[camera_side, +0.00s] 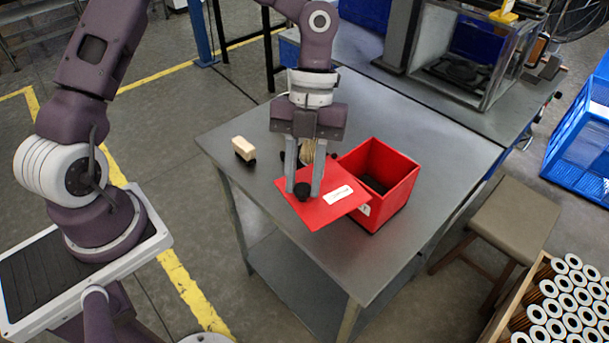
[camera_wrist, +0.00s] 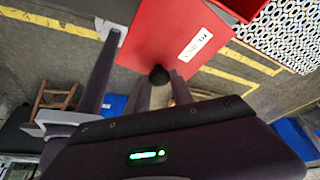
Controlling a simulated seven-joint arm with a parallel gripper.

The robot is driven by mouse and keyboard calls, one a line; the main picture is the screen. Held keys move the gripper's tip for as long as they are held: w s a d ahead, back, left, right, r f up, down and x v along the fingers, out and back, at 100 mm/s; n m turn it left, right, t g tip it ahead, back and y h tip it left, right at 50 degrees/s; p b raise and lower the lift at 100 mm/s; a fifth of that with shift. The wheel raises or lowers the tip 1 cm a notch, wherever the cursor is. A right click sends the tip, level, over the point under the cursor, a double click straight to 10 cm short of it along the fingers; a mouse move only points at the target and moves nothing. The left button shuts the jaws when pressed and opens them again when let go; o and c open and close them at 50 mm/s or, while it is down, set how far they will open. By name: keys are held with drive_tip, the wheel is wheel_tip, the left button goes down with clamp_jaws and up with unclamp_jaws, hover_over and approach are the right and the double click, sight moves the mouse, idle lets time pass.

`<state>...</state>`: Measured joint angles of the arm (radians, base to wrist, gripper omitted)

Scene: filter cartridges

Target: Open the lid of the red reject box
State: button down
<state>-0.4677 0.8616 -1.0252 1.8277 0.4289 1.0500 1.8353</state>
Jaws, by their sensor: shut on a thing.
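The red reject box (camera_side: 405,190) stands on the metal table, its top uncovered and a dark thing (camera_side: 374,185) visible inside. Its red lid (camera_side: 335,212), with a white label, extends from the box's left side, swung away from the opening. My gripper (camera_side: 303,188) points down and is shut on the lid's black knob (camera_side: 303,193). In the wrist view the knob (camera_wrist: 159,75) sits between the fingertips, with the lid (camera_wrist: 160,38) beyond it and part of the box (camera_wrist: 240,8) at the top edge.
A wooden-backed brush-like block (camera_side: 243,148) lies on the table (camera_side: 225,140) to the left. A tan object (camera_side: 308,150) is partly hidden behind my gripper. A clear-walled machine (camera_side: 470,60) stands at the back. A stool (camera_side: 510,222) and a cartridge crate (camera_side: 548,300) are at right.

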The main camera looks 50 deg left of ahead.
drive_tip(key=c, duration=1.1)
unclamp_jaws()
drive_tip(key=v, duration=0.7)
drive_tip(key=shift+s+r, duration=0.1)
